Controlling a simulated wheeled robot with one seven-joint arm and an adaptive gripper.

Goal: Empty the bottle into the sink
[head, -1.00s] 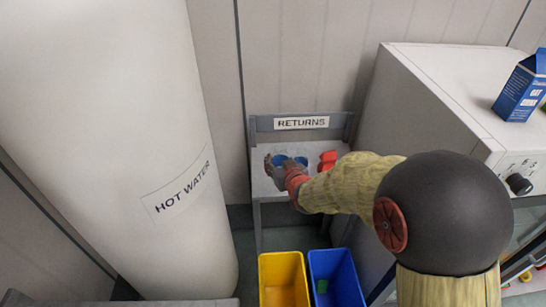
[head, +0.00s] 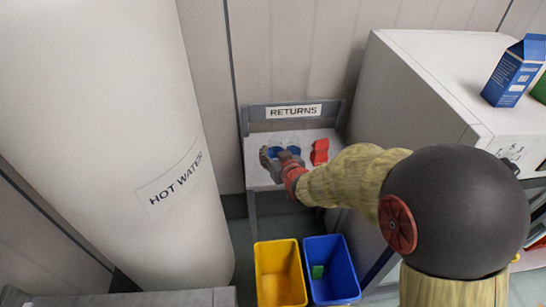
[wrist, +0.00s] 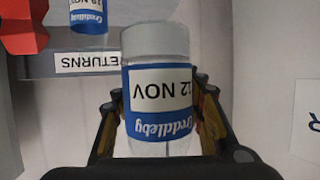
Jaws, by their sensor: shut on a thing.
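My gripper (head: 273,160) is at the returns shelf, at the end of my arm. In the wrist view my gripper (wrist: 162,122) is shut around a clear bottle (wrist: 155,42) with a blue label reading "Creddleby" and "12 NOV". Its label is the same way up as the RETURNS sign, so the bottle looks upright. A second bottle (wrist: 88,22) with a similar blue label stands beyond it; it shows partly. In the head view small blue shapes show by the fingers, partly hidden. How full the held bottle is, I cannot tell. No sink is in view.
The grey shelf (head: 255,158) has a RETURNS sign (head: 293,111) and a red object (head: 320,151). Yellow (head: 279,270) and blue (head: 331,268) bins stand below. A HOT WATER cylinder (head: 165,120) is left; a white cabinet (head: 410,85) with a blue carton (head: 513,72) is right.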

